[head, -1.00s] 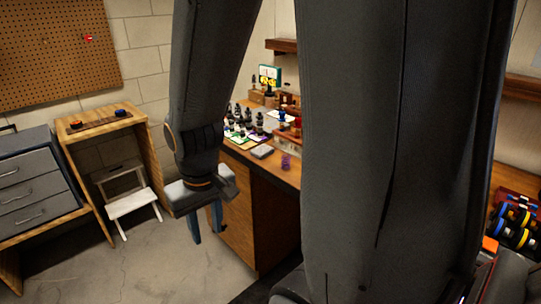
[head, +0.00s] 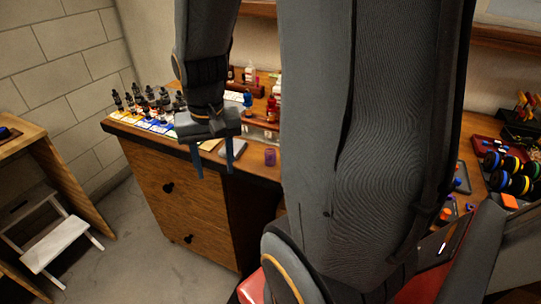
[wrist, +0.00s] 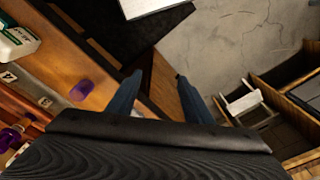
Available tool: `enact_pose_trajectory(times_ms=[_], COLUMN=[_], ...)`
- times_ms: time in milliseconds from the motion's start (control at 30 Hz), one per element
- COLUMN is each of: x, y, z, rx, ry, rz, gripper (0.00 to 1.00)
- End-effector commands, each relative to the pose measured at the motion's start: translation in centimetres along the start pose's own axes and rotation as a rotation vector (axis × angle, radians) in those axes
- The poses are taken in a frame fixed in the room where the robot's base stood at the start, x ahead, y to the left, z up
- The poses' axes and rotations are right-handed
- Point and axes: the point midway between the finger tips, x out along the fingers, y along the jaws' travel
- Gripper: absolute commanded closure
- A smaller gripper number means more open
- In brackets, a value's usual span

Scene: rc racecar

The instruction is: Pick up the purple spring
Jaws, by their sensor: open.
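The purple spring (head: 270,157) stands on the wooden workbench (head: 262,172) near its front edge, just right of my gripper in the head view. In the wrist view the purple spring (wrist: 81,90) is on the bench, left of my fingers. My gripper (head: 214,174) hangs with its two blue fingers apart and empty, in front of the bench edge. In the wrist view the gripper (wrist: 160,95) is open over the bench's front edge and the floor. My arm hides part of the bench to the right.
A grey block (head: 232,149) lies just left of the spring. Red bottles (head: 272,108) stand behind the spring. A white step stool (head: 62,243) is on the floor at left. The floor before the drawers is clear.

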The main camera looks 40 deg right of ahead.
Motion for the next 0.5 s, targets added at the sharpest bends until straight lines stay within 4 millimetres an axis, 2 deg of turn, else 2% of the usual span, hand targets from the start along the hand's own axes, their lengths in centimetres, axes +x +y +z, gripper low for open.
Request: enact_pose_trajectory(times_ms=[33, 100, 300, 400, 500], x=[0.2, 0.0, -0.9, -1.4, -1.6], y=[2.0, 4.8, 12.1, 14.6, 15.9], z=[-1.7, -3.6, -6.8, -7.5, -7.7], rx=[0.143, 0.347, 0.842, 1.000, 1.091], ry=[-0.006, -0.018, -0.047, -0.054, -0.060], rz=[0.008, 0.020, 0.051, 0.062, 0.069], gripper=[0.54, 0.54, 0.54, 0.54, 0.54])
